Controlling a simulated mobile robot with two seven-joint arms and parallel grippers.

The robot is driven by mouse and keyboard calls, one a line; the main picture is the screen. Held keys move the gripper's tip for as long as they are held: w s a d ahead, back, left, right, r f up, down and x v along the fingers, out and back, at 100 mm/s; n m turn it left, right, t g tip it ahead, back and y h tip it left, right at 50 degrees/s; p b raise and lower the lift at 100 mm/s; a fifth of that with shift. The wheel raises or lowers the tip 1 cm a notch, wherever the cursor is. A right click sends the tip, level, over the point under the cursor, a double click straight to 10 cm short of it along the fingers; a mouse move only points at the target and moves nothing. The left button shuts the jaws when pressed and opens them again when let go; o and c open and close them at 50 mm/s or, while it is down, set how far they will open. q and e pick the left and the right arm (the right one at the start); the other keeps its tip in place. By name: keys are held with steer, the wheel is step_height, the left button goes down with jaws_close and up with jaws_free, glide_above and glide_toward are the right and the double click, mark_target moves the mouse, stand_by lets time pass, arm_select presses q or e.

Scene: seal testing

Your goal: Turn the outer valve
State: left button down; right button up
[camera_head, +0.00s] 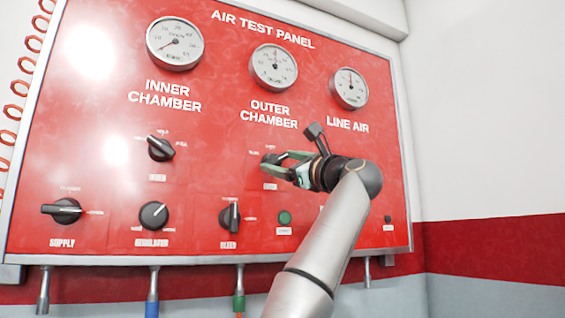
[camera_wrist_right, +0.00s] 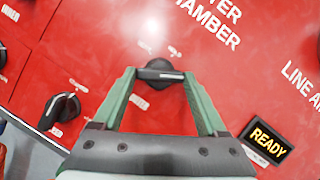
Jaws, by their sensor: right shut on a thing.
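The outer valve (camera_wrist_right: 160,73) is a black knob on the red panel below the "OUTER CHAMBER" label. In the head view the outer valve (camera_head: 268,160) is partly hidden by my right gripper (camera_head: 278,163). My right gripper (camera_wrist_right: 160,76) has green fingers, one at each end of the knob's handle bar, and it is shut on the bar. In the wrist view the bar lies nearly level across the picture between the fingertips. My left gripper is not in view.
The inner valve (camera_head: 160,149), supply knob (camera_head: 62,211), regulator knob (camera_head: 154,215) and bleed knob (camera_head: 230,217) sit to the left and below. Gauges line the top of the panel. A "READY" display (camera_wrist_right: 267,141) shows in the wrist view. Hoses hang below the panel.

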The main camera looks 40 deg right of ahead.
steer(key=n+y, duration=0.1)
steer(key=n, duration=0.1)
steer(key=n+y+p, duration=0.1)
steer(key=n, duration=0.1)
steer(key=shift+d+r+n+g, duration=0.15)
steer(key=shift+n+g, duration=0.15)
steer(key=shift+n+g+y+p, duration=0.5)
steer(key=shift+n+y+p, duration=0.15)
steer(key=shift+n, duration=1.15)
steer(key=o, duration=1.3)
steer(key=shift+s, duration=0.1)
